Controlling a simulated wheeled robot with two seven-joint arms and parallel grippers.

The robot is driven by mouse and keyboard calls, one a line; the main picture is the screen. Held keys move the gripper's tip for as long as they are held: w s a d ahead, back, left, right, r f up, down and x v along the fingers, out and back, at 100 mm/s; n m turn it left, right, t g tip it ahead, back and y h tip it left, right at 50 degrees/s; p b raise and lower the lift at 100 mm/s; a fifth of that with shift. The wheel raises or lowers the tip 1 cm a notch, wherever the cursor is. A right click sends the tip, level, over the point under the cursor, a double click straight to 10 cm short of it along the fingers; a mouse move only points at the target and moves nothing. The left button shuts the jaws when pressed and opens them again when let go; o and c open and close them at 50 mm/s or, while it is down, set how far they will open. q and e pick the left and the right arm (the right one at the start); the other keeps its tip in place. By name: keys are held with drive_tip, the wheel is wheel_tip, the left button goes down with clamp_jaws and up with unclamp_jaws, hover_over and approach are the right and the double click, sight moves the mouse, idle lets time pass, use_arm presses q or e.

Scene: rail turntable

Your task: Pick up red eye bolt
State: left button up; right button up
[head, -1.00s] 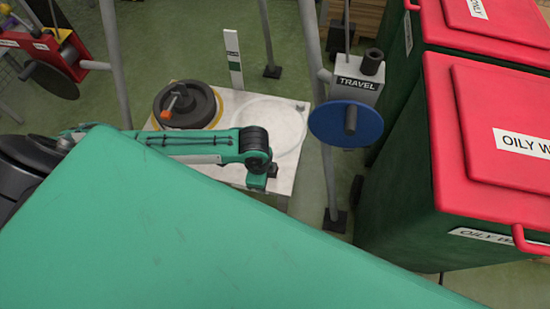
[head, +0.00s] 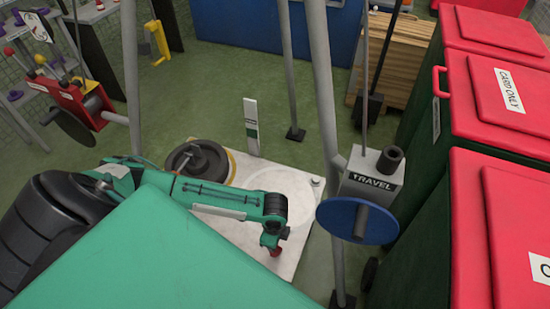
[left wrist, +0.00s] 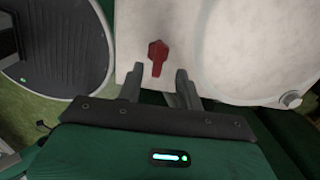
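The red eye bolt (left wrist: 157,55) is on the pale square plate (left wrist: 205,40). In the left wrist view it sits just ahead of and between my left gripper's fingertips (left wrist: 158,78), with a gap on each side. The left gripper is open and empty. In the head view the left gripper (head: 270,241) is over the plate's front part, and a small red bit of the eye bolt (head: 276,252) shows below it. The rest of the bolt is hidden there. My right gripper is in neither view.
A black wheel (head: 197,163) sits on the plate's back left. A grey TRAVEL box (head: 372,180) with a blue disc (head: 357,221) hangs on a post right of the gripper. Red-lidded bins (head: 500,140) line the right. A white marker post (head: 251,127) stands behind the plate.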

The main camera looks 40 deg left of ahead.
use_arm(q)
wheel_tip(320, 180, down, 6)
drive_tip(key=shift+s+d+r, duration=0.1)
drive_tip(key=shift+s+d, duration=0.05)
drive_tip(key=shift+r, duration=0.15)
clamp_jaws()
idle(0.3)
